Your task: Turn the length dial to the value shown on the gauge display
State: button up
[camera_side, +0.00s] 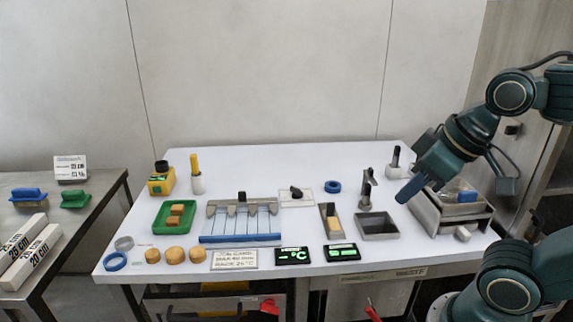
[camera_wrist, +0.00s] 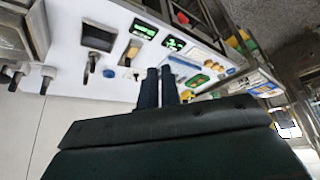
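A black knob (camera_side: 296,191) sits on a white plate at the back middle of the table in the side view; it looks like the length dial, but its markings are too small to read. Two black displays with green characters stand at the front edge: the left display (camera_side: 292,255) seems to show a dash and °C, and the right display (camera_side: 342,252) is unreadable. Both show in the wrist view, one (camera_wrist: 144,30) beside the other (camera_wrist: 173,43). My gripper (camera_side: 407,190) is above the table's right side, well right of the knob. Its fingers (camera_wrist: 160,88) are close together with nothing visible between them.
A wire frame with a blue bar (camera_side: 240,239) stands left of the knob. A green tray (camera_side: 175,217) and several round buns are farther left.

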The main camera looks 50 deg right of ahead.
jog(key=o, duration=0.5)
jog(key=shift+w+r, duration=0.15)
jog(key=w+d+r+g, duration=0.15)
jog(key=w+r, duration=0.25)
jog(key=w, duration=0.5)
jog(key=m+g, duration=0.3)
jog(key=g, duration=0.1)
send_over(296, 189)
notch_tip(296, 189, down, 12)
jog(key=shift+d+f, duration=0.15)
notch_tip(296, 189, down, 14)
jog(key=shift+r, duration=0.1)
